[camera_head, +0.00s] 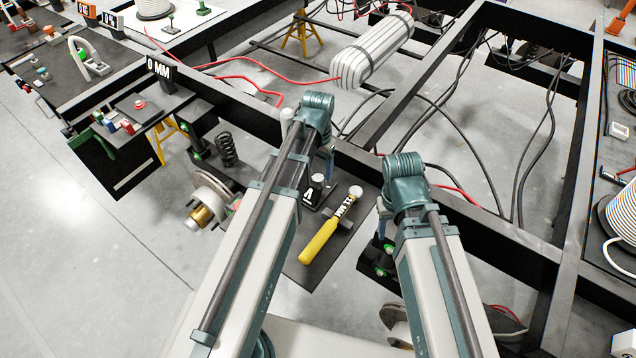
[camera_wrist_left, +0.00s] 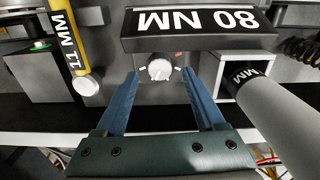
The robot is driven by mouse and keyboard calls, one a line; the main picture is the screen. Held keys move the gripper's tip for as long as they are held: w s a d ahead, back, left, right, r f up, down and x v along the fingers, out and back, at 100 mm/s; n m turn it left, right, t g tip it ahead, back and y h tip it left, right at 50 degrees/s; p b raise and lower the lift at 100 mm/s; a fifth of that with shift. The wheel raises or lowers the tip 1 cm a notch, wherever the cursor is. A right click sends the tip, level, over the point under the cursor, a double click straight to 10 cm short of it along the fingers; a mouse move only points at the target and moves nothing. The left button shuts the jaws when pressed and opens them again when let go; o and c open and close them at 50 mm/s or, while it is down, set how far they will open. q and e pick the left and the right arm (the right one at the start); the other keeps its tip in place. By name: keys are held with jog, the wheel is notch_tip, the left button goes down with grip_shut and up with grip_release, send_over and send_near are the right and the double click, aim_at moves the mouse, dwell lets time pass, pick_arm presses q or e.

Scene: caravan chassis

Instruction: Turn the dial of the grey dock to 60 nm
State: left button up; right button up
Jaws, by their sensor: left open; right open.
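In the left wrist view, the grey dock (camera_wrist_left: 146,91) carries a round white dial (camera_wrist_left: 159,69) with a small red mark beside it. The black sign (camera_wrist_left: 200,41) above it reads 80 NM, upside down in this view. My left gripper (camera_wrist_left: 160,77) is open, its blue fingers on either side of the dial, with gaps visible.
A yellow-handled tool (camera_head: 320,240) marked 11 MM lies on the dark shelf between my arms. In the left wrist view a grey cylinder (camera_wrist_left: 285,115) with a black MM band rises close to the right finger. Black chassis beams (camera_head: 455,205) run behind the arms.

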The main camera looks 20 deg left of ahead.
aim_at(318, 181)
pick_arm(q)
jog(key=shift+f+b, duration=0.9)
jog(key=shift+f, duration=0.6)
pick_arm(e)
notch_tip(318, 181, down, 3)
jog(key=shift+r, duration=0.1)
pick_arm(q)
jog(key=shift+r, duration=0.1)
grip_shut()
